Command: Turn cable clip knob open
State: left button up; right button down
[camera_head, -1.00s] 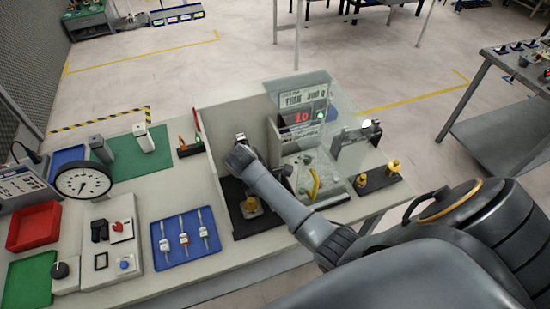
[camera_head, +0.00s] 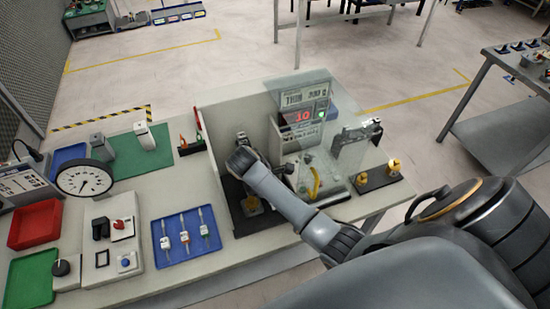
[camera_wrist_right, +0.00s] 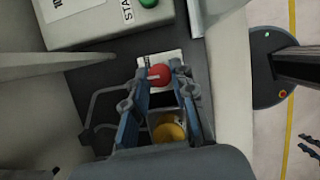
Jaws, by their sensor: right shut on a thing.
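My right gripper (camera_wrist_right: 161,84) is in the right wrist view, its two blue fingers on either side of a round red knob (camera_wrist_right: 158,75). The knob sits by a white label plate on a dark base, and the gripper is shut on it. A brass-yellow round part (camera_wrist_right: 170,130) shows between the finger links, nearer the palm. In the head view my right arm reaches over the dark base plate (camera_head: 240,224) with its wrist (camera_head: 241,160) low over it; the fingers and knob are hidden there. My left gripper is not in view.
A display box (camera_head: 302,117) with a clear shield stands just right of my right wrist. A grey partition borders the dark base. A blue tray (camera_head: 206,245), a dial gauge (camera_head: 84,180) and a red tray (camera_head: 35,223) lie to the left.

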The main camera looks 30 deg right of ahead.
jog(key=n+t, duration=0.1)
jog(key=n, duration=0.1)
jog(key=n+t, duration=0.1)
jog(key=n, duration=0.2)
jog(key=shift+s+d, duration=0.15)
jog(key=shift+s, duration=0.05)
jog(key=shift+s+n+t+y, duration=0.1)
jog(key=shift+n+t+y, duration=0.25)
jog(key=shift+n, duration=0.8)
jog(key=shift+n+t+y, duration=0.15)
jog(key=shift+n+t, duration=0.3)
jog(key=shift+n, duration=0.7)
jog(key=c, duration=1.1)
grip_release()
jog(key=v, duration=1.2)
